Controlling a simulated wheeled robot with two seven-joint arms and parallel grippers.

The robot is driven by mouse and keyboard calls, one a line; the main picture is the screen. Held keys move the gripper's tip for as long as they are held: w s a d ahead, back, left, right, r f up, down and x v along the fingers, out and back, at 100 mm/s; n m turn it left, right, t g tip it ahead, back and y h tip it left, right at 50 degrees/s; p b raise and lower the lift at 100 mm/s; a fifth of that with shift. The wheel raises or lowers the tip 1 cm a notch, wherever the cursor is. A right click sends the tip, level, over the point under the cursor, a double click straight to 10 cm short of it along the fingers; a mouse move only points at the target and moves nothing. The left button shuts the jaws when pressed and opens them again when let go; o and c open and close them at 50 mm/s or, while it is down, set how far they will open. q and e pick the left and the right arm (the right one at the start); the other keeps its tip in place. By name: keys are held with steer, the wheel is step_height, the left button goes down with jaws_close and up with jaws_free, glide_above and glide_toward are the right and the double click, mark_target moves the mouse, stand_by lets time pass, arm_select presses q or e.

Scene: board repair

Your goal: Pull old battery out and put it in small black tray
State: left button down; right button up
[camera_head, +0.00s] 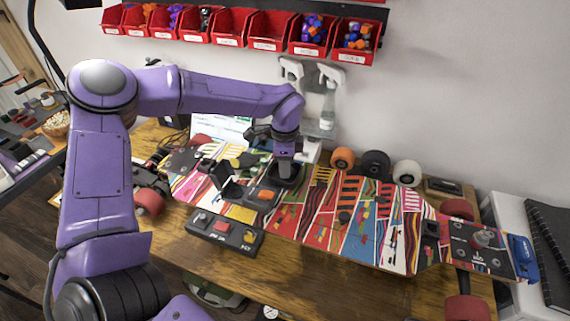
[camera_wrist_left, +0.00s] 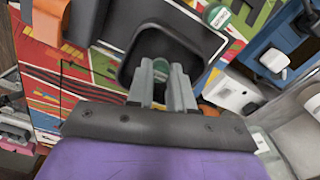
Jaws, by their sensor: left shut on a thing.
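A small black tray-like holder (camera_head: 292,181) with rounded corners is on the patterned skateboard deck. It also shows in the wrist view (camera_wrist_left: 130,72). My left gripper (camera_head: 285,172) points down into it from above. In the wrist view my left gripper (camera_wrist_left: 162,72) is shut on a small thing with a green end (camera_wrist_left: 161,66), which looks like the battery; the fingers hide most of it. Whether it touches the holder's floor I cannot tell. Another round green-ended piece (camera_wrist_left: 217,15) shows beside the holder. My right gripper is not in view.
A black unit with an orange block (camera_head: 264,194) stands beside the holder, with a raised dark flap (camera_head: 222,178). A button box (camera_head: 224,231) lies in front of the deck (camera_head: 345,225). Wheels (camera_head: 376,164) stand behind it. Red bins (camera_head: 268,30) hang on the wall.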

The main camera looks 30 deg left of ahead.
arm_select(q)
steer(key=c, duration=0.9)
jaws_free()
steer(key=shift+r, duration=0.1)
step_height(320, 180, up, 10)
steer(key=shift+r+b, duration=0.2)
steer(key=shift+b, duration=0.75)
